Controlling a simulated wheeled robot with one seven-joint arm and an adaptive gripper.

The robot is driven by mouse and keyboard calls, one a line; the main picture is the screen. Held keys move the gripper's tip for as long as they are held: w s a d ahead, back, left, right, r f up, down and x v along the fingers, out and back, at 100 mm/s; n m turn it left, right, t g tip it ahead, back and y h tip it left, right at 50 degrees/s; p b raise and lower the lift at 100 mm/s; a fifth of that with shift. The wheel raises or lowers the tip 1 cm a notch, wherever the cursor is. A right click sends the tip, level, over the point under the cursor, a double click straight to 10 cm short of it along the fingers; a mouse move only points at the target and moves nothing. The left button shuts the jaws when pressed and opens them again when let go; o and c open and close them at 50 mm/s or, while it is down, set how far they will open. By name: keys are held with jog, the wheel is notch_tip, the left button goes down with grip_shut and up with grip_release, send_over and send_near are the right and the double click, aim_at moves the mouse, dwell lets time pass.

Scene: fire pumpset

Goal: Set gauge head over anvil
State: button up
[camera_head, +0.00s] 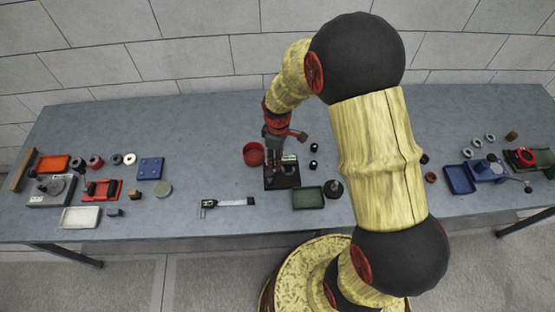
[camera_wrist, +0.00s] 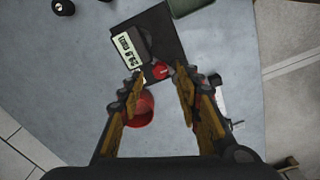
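The gauge head (camera_wrist: 126,49), with a digital display, shows in the wrist view over the left part of a square black base (camera_wrist: 166,24). A dark round part (camera_wrist: 146,37) lies beside the display; I cannot tell whether it is the anvil. A red knob (camera_wrist: 160,70) sits at the near edge of the base. My gripper (camera_wrist: 160,77) is open, and the red knob appears between its fingertips; contact cannot be told. In the head view my gripper (camera_head: 273,152) is above the black base (camera_head: 283,183), partly hiding the gauge head (camera_head: 289,160).
A red bowl (camera_head: 253,154) stands left of the base. A green tray (camera_head: 308,198) and a dark round-based item (camera_head: 333,189) are to the right. A caliper (camera_head: 228,202) lies front left. My arm hides part of the bench (camera_head: 215,160).

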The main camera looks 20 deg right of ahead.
notch_tip(320, 180, up, 10)
dwell(0.4)
jog(key=shift+r, duration=0.1)
jog(key=s+a+r+m+t+b, duration=0.1)
jog(key=s+r+m+t+b, duration=0.1)
jog(key=s+r+m, duration=0.3)
jog(key=s+a+r+m+t+b, duration=0.1)
jog(key=s+r+m+t+b, duration=0.2)
jog(key=s+r, duration=0.7)
jog(key=s+m+b, duration=0.2)
jog(key=s, duration=0.2)
jog(key=shift+s+t, duration=0.3)
